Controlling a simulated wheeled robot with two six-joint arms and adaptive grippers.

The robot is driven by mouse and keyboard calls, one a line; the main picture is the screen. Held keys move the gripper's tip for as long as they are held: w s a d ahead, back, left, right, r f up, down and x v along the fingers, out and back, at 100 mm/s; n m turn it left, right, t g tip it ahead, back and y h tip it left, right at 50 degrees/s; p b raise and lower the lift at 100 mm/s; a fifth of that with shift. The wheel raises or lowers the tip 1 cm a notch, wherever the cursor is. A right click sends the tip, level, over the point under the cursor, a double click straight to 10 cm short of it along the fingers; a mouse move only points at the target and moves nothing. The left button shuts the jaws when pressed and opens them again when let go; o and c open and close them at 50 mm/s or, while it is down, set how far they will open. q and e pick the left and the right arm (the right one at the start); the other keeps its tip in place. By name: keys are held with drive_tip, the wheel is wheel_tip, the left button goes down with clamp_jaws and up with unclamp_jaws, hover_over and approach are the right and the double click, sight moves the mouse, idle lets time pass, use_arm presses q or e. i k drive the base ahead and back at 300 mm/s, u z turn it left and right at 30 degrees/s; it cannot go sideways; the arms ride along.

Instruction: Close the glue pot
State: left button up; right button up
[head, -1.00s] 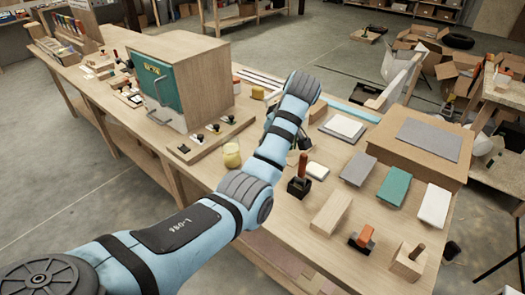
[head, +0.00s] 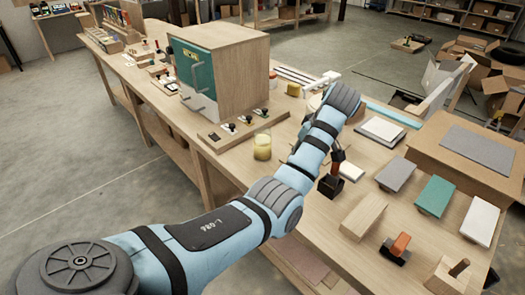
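A small glass jar with pale yellow contents (head: 262,147), which looks like the glue pot, stands upright on the workbench in front of the green-fronted cabinet. I cannot make out a lid on it. My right gripper is out of view.
The wooden cabinet (head: 238,72) stands behind the jar, with a board of small black-knobbed tools (head: 247,120) at its foot. A yellow pot (head: 293,89) is farther back. A red-handled stamp (head: 331,186), wooden block (head: 364,217) and sanding blocks crowd the right side.

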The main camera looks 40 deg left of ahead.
sight(262, 144)
drive_tip(key=k, duration=1.25)
drive_tip(key=u, duration=0.7)
drive_tip(key=i, duration=0.8)
drive_tip(key=u, duration=0.2)
